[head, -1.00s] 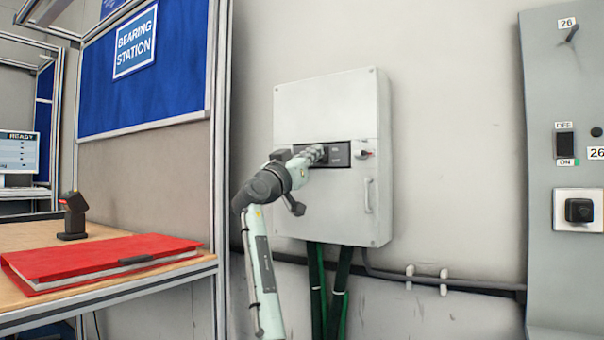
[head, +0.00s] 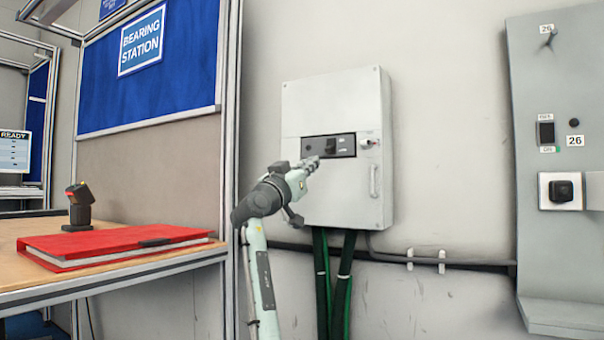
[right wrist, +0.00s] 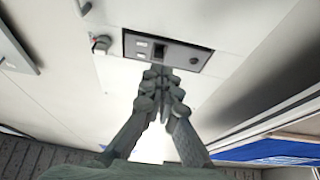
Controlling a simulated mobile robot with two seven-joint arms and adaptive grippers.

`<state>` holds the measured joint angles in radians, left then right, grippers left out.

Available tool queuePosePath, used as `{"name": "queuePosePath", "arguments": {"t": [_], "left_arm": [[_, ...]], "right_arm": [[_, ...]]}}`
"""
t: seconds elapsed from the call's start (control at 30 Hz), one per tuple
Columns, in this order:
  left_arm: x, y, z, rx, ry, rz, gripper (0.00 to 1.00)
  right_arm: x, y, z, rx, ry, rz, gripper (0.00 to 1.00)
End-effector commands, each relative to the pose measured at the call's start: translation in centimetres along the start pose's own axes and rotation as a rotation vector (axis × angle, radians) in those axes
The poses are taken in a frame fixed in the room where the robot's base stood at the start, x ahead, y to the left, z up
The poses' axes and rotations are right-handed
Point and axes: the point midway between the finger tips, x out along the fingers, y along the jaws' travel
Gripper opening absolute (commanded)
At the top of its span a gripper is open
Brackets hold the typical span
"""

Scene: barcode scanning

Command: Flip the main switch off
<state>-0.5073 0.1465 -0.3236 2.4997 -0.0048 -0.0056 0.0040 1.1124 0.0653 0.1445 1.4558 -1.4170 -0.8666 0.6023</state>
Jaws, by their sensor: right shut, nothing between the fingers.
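A light grey wall box (head: 340,100) carries a black panel (head: 348,146) with a small dark switch (head: 329,147) in it. The panel (right wrist: 190,60) and its dark switch (right wrist: 161,52) also show in the right wrist view. I cannot tell which way the switch is set. My right gripper (head: 313,162) is shut and empty. Its fingertips are just below the panel in the head view. In the right wrist view the closed fingers (right wrist: 161,73) point at the panel's lower edge, close to the switch; contact cannot be told. My left gripper is not in view.
A grey cabinet (head: 535,240) stands far right. A workbench with a red binder (head: 110,243) and a scanner (head: 79,207) is left. Green cables (head: 322,270) hang below the box.

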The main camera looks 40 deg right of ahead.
Motion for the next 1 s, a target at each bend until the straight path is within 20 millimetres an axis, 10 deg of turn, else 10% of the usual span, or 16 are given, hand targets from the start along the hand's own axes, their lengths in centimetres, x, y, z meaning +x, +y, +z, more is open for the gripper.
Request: {"name": "queuePosePath", "arguments": {"t": [0.83, 1.0], "left_arm": [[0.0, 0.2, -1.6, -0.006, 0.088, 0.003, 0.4], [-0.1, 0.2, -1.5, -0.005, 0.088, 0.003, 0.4]], "right_arm": [[-0.2, 0.1, 0.7, -0.002, 0.001, -0.004, 0.0], [-3.4, -2.7, 3.7, -0.031, 0.03, -0.129, 0.0]]}}
